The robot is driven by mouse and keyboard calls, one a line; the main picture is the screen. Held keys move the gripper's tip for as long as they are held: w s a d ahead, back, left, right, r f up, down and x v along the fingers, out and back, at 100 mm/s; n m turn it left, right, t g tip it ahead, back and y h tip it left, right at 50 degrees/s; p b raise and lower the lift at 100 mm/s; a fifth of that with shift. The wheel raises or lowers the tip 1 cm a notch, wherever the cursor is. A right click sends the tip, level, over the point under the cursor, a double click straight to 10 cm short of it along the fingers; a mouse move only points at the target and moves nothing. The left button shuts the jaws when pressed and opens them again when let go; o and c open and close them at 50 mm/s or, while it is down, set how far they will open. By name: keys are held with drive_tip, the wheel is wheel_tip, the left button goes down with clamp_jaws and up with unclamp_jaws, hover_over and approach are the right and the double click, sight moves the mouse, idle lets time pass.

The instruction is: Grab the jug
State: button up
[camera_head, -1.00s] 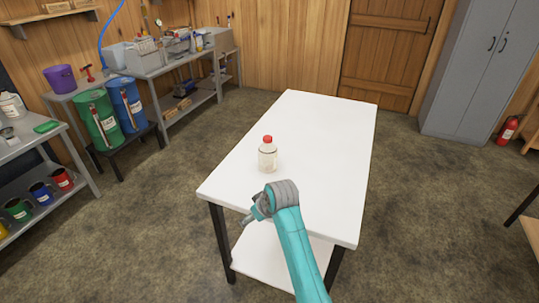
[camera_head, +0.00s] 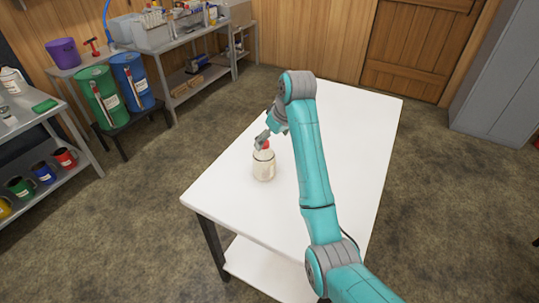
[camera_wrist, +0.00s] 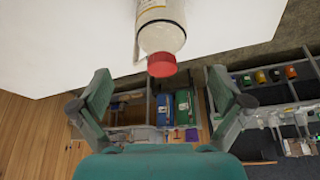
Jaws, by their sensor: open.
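The jug (camera_head: 264,167) is a pale, translucent bottle with a red cap, standing upright on the white table (camera_head: 232,193) near its left edge. In the wrist view the jug (camera_wrist: 163,27) appears at the top centre with its red cap (camera_wrist: 161,65) pointing toward the space between the fingers. My gripper (camera_head: 262,139) is at the height of the cap in the head view, just above and beside it. In the wrist view my gripper (camera_wrist: 161,92) has its two fingers wide apart with nothing between them. The cap is partly hidden by the gripper in the head view.
The white table is otherwise bare. Left of it are a green drum (camera_head: 100,99), a blue drum (camera_head: 132,82) and a shelf with several mugs (camera_head: 64,158). A grey cabinet (camera_head: 499,85) stands at the back right. Open floor surrounds the table.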

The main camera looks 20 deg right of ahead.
sight(268, 147)
drive_tip(key=x, duration=0.5)
drive_tip(key=shift+d, duration=0.15)
drive_tip(key=shift+x, duration=2.8)
drive_tip(key=shift+s+a, duration=0.2)
drive_tip(key=shift+a, duration=0.05)
drive_tip(key=c, duration=1)
drive_tip(key=shift+r, duration=0.1)
drive_tip(key=shift+c, duration=0.2)
